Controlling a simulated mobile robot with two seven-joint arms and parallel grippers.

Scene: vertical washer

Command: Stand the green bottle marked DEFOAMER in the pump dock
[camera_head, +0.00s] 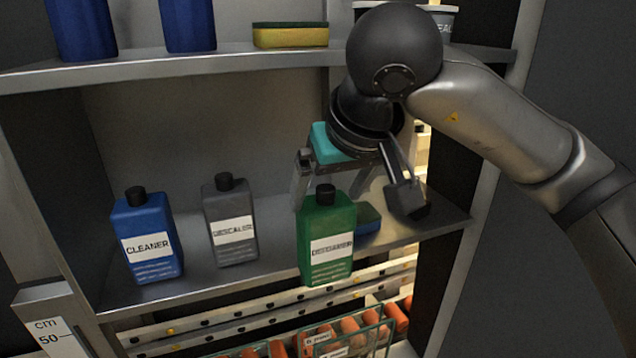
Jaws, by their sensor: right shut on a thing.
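The green bottle (327,238) has a black cap and a white label, its print blurred but consistent with DEFOAMER. It is nearly upright in front of the middle shelf, and its base shows below the shelf's front edge. My right gripper (350,190) reaches in from the upper right and is shut on the green bottle. One finger shows at the bottle's upper left, and another dark finger part shows to its right; the contact is partly hidden. My left gripper is not in view. I cannot make out the pump dock.
A blue CLEANER bottle (147,240) and a grey DESCALER bottle (231,225) stand on the middle shelf (205,290), left of the green bottle. A blue item (368,219) lies behind it.

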